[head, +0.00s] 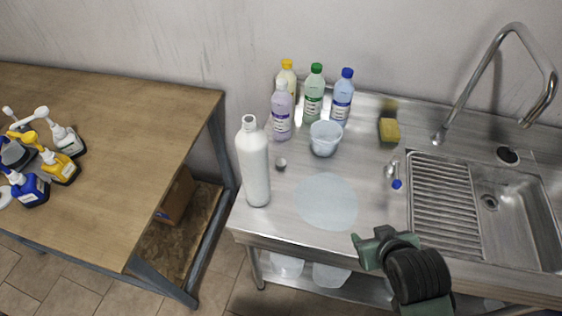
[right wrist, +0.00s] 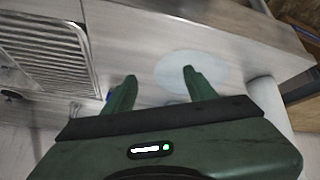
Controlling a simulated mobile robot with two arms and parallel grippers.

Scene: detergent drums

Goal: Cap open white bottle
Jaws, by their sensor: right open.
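A tall white bottle (head: 255,175) stands upright near the left front of the steel counter, its neck (head: 249,121) bare and without a cap. A small whitish-grey piece (head: 281,163), which looks like a cap, lies on the counter just right of the bottle. My right gripper (head: 368,241) is over the counter's front edge, right of the bottle and well apart from it. In the right wrist view its two green fingers (right wrist: 157,82) are spread with nothing between them. A white rounded shape (right wrist: 268,95) at the right there looks like the bottle. My left gripper is out of view.
Several capped bottles (head: 313,95) and a translucent cup (head: 325,140) stand behind. A pale round disc (head: 326,202) lies flat on the counter. A faucet (head: 500,60), sponge (head: 389,129) and sink (head: 515,215) are right; a wooden table (head: 130,130) with spray bottles is left.

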